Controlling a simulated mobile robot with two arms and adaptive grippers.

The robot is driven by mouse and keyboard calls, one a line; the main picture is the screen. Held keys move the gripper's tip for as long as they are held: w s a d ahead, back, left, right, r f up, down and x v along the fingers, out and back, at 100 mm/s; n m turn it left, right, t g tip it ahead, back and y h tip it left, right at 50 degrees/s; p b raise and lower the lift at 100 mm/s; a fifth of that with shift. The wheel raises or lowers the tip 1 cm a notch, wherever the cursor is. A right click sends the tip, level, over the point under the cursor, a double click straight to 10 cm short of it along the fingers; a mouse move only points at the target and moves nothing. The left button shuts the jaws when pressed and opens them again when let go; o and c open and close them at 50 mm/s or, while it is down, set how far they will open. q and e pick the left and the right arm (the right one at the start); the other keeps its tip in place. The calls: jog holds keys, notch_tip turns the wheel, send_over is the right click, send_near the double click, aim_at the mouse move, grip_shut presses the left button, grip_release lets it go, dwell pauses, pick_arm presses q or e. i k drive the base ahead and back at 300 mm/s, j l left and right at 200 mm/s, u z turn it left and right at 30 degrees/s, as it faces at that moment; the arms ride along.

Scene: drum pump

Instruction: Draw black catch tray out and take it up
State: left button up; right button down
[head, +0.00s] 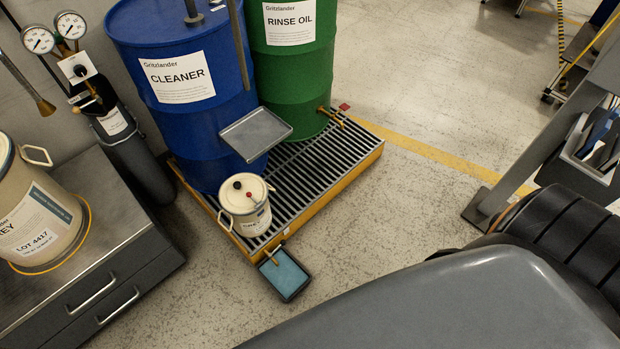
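The black catch tray (305,289) is a small rectangular tray on the floor, at the front corner of the yellow-edged spill pallet (334,174). Pale blue liquid (284,273) lies in it. A brass tap (271,257) at the pallet's corner reaches over the tray's back end and hides a little of it. I cannot tell whether the back end runs under the pallet's edge. Neither of my grippers shows in the head view.
A blue CLEANER drum (215,120), a green RINSE OIL drum (300,65) and a cream can (246,215) stand on the pallet. A grey shelf tray (256,134) juts out before the blue drum. A drawer cabinet (110,285) is at left. Floor right of the tray is clear.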

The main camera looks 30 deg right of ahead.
aim_at(288, 279)
jog(key=k+l, duration=0.7)
jog(key=k, duration=0.2)
jog(key=i+j+z, duration=0.2)
jog(key=i+j, duration=0.15)
jog(key=i+j+z, duration=0.2)
jog(key=i+j, duration=0.15)
jog(key=i+j+z, duration=0.2)
jog(key=j, duration=0.25)
jog(key=i+j+z, duration=0.2)
jog(key=i+j, duration=0.15)
jog(key=j, duration=0.15)
